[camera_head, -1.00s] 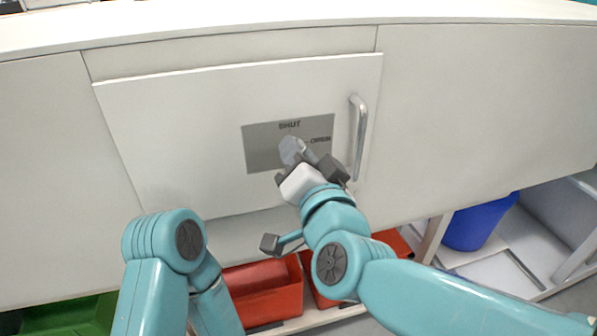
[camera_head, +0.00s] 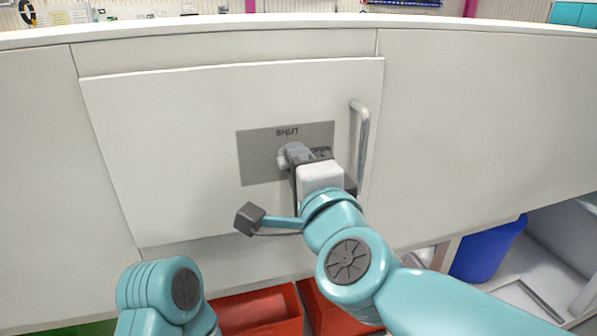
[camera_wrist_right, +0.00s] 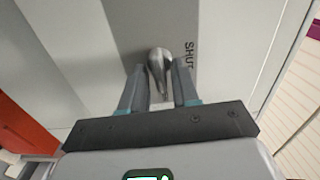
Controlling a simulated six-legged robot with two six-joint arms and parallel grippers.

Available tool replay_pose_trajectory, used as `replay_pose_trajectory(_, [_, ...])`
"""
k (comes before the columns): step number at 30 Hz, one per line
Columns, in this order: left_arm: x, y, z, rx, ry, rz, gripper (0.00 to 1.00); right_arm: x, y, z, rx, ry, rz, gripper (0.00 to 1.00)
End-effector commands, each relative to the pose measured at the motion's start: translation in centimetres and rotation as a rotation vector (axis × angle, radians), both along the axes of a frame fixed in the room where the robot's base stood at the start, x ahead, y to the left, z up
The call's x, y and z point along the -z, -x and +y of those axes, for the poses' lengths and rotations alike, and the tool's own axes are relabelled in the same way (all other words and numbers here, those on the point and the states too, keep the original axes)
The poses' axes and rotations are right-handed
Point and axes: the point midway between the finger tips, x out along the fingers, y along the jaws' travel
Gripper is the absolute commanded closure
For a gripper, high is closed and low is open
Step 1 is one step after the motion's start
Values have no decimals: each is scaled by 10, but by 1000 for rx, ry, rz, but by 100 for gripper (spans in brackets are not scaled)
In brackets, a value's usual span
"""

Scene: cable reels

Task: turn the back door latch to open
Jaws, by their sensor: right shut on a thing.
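The latch (camera_head: 292,155) is a small grey lever on a grey plate (camera_head: 262,170) on the white door (camera_head: 180,130). "SHUT" is printed above the latch; a second label at its right is mostly covered. The latch also shows in the right wrist view (camera_wrist_right: 160,62), its narrow end between the fingers, away from the "SHUT" side and pointing right across the plate. My right gripper (camera_wrist_right: 161,88) is shut on the latch and partly hides it in the head view. My left arm is at lower left; its gripper is out of view.
A vertical metal handle (camera_head: 361,145) stands just right of the latch, close to my right gripper. The door looks closed against the white cabinet. Red bins (camera_head: 260,312) and a blue bin (camera_head: 487,250) sit below. The door's left part is clear.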

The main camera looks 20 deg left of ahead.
Motion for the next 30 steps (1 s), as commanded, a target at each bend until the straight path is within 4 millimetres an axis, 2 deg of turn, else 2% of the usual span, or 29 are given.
replay_pose_trajectory(20, [4, 0, 0, 0, 0, 0, 57, -1, 0, 0, 0, -52, 33, 100])
replay_pose_trajectory(21, [4, 0, 0, 0, 0, 0, 57, -1, 0, 0, 0, -52, 33, 63])
replay_pose_trajectory(30, [4, 0, 0, 0, 0, 0, 57, 0, 0, 0, 0, -50, 33, 62])
